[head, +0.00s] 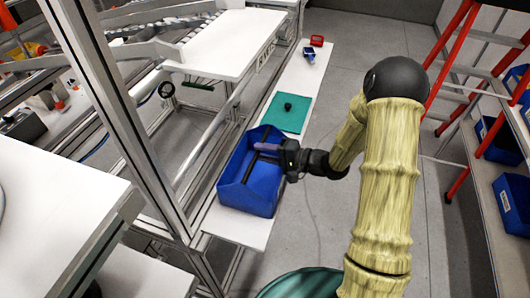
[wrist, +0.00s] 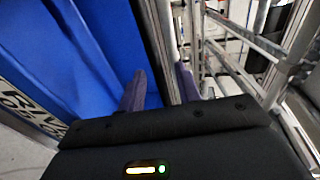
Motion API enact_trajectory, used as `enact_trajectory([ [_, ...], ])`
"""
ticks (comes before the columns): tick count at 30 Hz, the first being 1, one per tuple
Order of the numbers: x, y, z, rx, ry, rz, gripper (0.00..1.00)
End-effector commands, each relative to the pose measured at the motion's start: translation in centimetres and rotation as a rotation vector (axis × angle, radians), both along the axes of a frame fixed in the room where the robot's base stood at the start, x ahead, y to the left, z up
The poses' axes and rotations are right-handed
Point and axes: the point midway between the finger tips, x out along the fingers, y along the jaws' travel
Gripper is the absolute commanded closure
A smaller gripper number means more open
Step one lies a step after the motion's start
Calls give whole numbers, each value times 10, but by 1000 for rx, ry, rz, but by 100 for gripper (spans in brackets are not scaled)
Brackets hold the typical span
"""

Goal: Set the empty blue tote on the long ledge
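The blue tote (head: 230,195) stands over the near part of the long white ledge (head: 238,229), set at an angle to it. I cannot tell whether its base rests on the ledge. No loose item shows inside; a dark bar or shadow crosses its interior. My gripper (head: 262,152) reaches in from the right over the tote's upper right part. In the wrist view, the tote's blue surface (wrist: 95,60) fills the left side. My two purple-grey fingers (wrist: 160,88) are apart, with a dark edge strip between them. Contact with the tote is not clear.
A teal mat (head: 285,122) with a small black object (head: 288,106) lies farther along the ledge. Beyond it are a small blue bin (head: 309,56) and a red item (head: 317,40). A metal frame (head: 120,110) stands left; shelves and a red ladder (head: 447,60) stand right.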

Motion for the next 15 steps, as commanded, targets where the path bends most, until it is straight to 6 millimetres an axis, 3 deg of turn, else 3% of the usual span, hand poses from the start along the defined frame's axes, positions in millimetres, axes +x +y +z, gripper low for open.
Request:
enact_trajectory([
  [8,-1,-3,1,0,0,-1,66],
  [15,-12,-30,5,0,-1,-5,66],
])
